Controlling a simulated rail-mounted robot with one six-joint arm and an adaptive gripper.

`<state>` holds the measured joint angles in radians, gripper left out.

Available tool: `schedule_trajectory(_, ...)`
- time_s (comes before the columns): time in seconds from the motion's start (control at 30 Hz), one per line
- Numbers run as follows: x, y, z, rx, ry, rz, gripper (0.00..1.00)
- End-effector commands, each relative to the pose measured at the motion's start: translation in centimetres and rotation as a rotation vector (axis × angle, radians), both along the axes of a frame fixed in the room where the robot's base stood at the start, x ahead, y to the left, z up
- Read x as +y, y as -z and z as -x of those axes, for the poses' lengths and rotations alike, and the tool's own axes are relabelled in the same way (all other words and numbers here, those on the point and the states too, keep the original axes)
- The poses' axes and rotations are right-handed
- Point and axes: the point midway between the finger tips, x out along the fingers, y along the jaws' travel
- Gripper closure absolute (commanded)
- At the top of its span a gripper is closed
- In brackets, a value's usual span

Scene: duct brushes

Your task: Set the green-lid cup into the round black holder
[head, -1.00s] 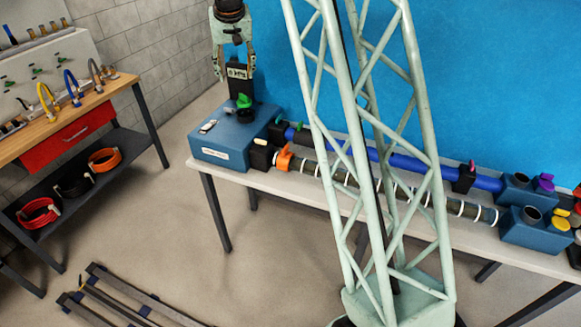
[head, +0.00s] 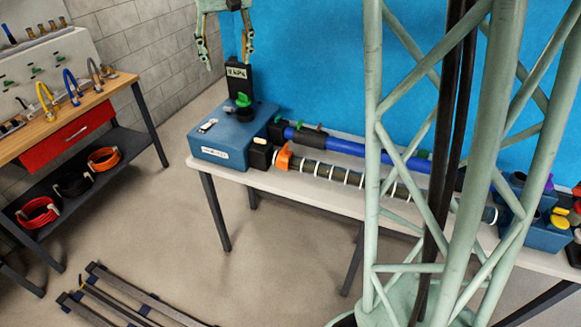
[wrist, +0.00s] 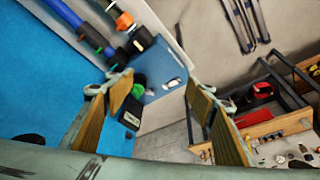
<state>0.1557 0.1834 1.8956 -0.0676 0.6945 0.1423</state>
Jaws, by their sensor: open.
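The green lid (head: 243,100) sits upright on top of a dark round piece (head: 240,111) on the blue box at the table's left end. It also shows in the wrist view (wrist: 139,86). I cannot tell where the dark cup body ends and the round black holder begins. My gripper (head: 227,55) is open and empty in the air above the box, with its fingers pointing down, clear of the green lid. In the wrist view its two fingers (wrist: 160,88) are spread wide, with the box between and beyond them.
A black display (head: 238,76) stands at the back of the blue box (head: 222,140). A blue pipe (head: 360,149) and a dark ringed pipe (head: 335,174) run right from it. A workbench (head: 88,110) with hoses stands at left.

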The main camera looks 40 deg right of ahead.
Motion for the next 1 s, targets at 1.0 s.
schedule_trajectory(1.0, 7.4, -5.5, 22.4, 0.009, -0.113, -0.002, 0.5)
